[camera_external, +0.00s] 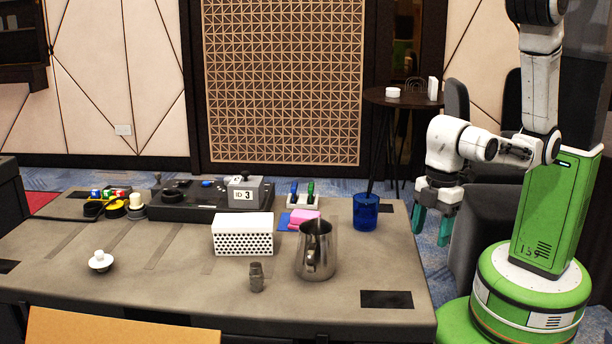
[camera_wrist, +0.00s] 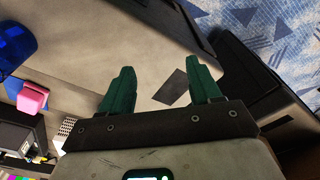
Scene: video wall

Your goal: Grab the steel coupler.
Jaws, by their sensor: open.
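The steel coupler (camera_external: 256,277) looks like a small grey metal cylinder standing upright near the front of the table, left of the steel pitcher (camera_external: 314,262). I do not see the coupler in the wrist view. My gripper (camera_external: 432,225) is at the table's right edge, pointing down, well to the right of the coupler. Its green fingers are apart with nothing between them, and they also show in the wrist view (camera_wrist: 163,88) over the table edge.
A white perforated box (camera_external: 242,235) stands behind the coupler. A blue cup (camera_external: 366,212) and pink block (camera_external: 304,215) are at the back right. A white knobbed piece (camera_external: 101,262) is at left. The table (camera_external: 190,285) is bare around the coupler's left.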

